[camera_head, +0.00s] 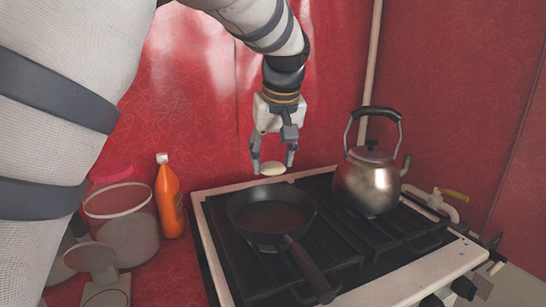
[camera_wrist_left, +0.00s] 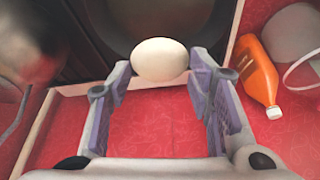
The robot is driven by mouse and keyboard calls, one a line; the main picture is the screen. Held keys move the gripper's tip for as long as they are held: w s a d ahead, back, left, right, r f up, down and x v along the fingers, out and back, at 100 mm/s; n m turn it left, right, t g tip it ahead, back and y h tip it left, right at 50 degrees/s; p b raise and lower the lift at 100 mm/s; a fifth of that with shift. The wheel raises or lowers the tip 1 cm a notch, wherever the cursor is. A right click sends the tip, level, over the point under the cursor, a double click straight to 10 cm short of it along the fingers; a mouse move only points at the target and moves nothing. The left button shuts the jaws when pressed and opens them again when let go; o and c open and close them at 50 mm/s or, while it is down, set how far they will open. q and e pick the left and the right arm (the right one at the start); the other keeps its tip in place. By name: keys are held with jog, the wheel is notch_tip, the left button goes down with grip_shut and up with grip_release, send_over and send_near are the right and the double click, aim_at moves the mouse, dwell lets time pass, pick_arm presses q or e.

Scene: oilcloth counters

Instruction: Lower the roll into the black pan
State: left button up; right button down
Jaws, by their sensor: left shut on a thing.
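My left gripper (camera_head: 273,160) hangs down over the back of the stove and is shut on the pale round roll (camera_head: 272,168). In the left wrist view the roll (camera_wrist_left: 160,60) sits between the fingertips of the left gripper (camera_wrist_left: 158,80). In the left wrist view part of the dark pan (camera_wrist_left: 120,15) shows behind the roll. My right gripper is not in view.
A metal kettle (camera_head: 369,182) stands on the stove right of the pan. An orange bottle (camera_head: 169,200) and a clear tub with a pink lid (camera_head: 122,220) stand left of the stove (camera_head: 208,250). A red wall (camera_head: 190,100) is close behind.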

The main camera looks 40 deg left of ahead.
pick_arm(q)
jog(key=shift+f, duration=0.1)
send_over(272, 218)
jog(key=s+d, duration=0.1)
jog(key=shift+f, duration=3.5)
jog(key=shift+f, duration=2.5)
jog(key=o, duration=1.3)
jog(key=shift+r, duration=0.1)
